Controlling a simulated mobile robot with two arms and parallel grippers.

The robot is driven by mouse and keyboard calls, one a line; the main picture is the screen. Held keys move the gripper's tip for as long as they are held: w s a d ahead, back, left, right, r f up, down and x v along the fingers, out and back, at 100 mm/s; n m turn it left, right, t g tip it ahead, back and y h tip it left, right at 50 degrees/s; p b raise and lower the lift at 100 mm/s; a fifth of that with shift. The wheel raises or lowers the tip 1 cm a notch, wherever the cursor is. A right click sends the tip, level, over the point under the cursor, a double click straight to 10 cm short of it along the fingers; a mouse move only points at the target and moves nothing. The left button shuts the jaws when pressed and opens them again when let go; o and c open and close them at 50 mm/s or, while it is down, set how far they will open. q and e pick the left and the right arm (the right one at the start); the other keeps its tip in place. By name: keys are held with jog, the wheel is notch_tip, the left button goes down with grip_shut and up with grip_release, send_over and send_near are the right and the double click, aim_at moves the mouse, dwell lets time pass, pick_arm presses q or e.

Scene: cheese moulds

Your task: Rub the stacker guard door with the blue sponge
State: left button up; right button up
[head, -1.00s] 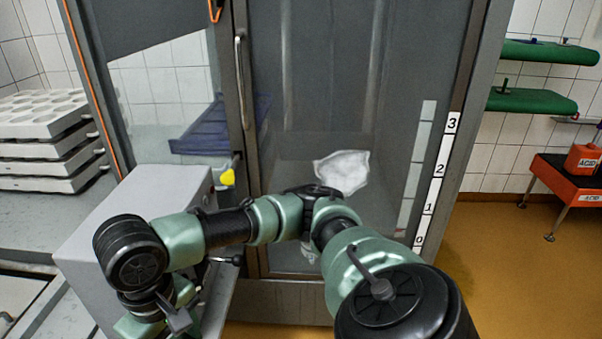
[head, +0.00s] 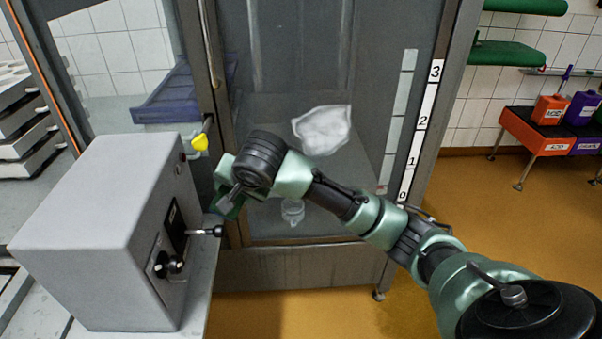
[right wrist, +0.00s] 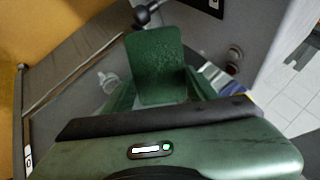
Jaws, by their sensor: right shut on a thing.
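The stacker guard door (head: 262,85) is a tall clear panel in a grey frame, shut, with a vertical handle on its left side. A whitish patch (head: 322,130) shows at the panel; I cannot tell on which side of it. My right gripper (right wrist: 160,98) is shut on a flat green rectangular pad (right wrist: 156,60), which looks green, not blue. In the head view the gripper is mostly hidden behind my wrist, before the door's lower left edge. I cannot tell whether the pad touches the door. My left gripper is out of view.
A grey control box (head: 110,230) with knobs and a lever stands left of the door, close to my right gripper. A red stand (head: 540,133) with acid cans is at right. The floor between is clear.

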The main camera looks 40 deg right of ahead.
jog(key=w+d+f+m+t+h+b, duration=0.2)
jog(key=w+d+m+t+h, duration=0.1)
jog(key=d, duration=0.8)
jog(key=w+d+f+m+t+h+b, duration=0.1)
jog(key=w+d+f+m+t+h, duration=0.1)
jog(key=d+h, duration=0.4)
jog(key=shift+w+d+m+t+b, duration=0.55)
jog(key=shift+w+d+t, duration=0.75)
jog(key=shift+d, duration=1.35)
jog(key=shift+b+x, duration=0.7)
jog(key=shift+x, duration=0.35)
jog(key=shift+h, duration=0.4)
jog(key=shift+s+d+f+b, duration=0.1)
jog(key=shift+s+d+b, duration=0.1)
jog(key=shift+s+d, duration=0.4)
jog(key=shift+s+d+r+b, duration=0.1)
jog(key=shift+s+d+b, duration=0.15)
jog(key=shift+d, duration=0.65)
jog(key=shift+s+d+f+b, duration=0.15)
jog(key=shift+s+d, duration=0.3)
jog(key=shift+d, duration=0.3)
jog(key=shift+s+d, duration=0.5)
jog(key=shift+d, duration=0.3)
jog(key=shift+s+d, duration=0.5)
jog(key=shift+d, duration=0.3)
jog(key=shift+s+d, duration=0.45)
jog(key=shift+d, duration=0.3)
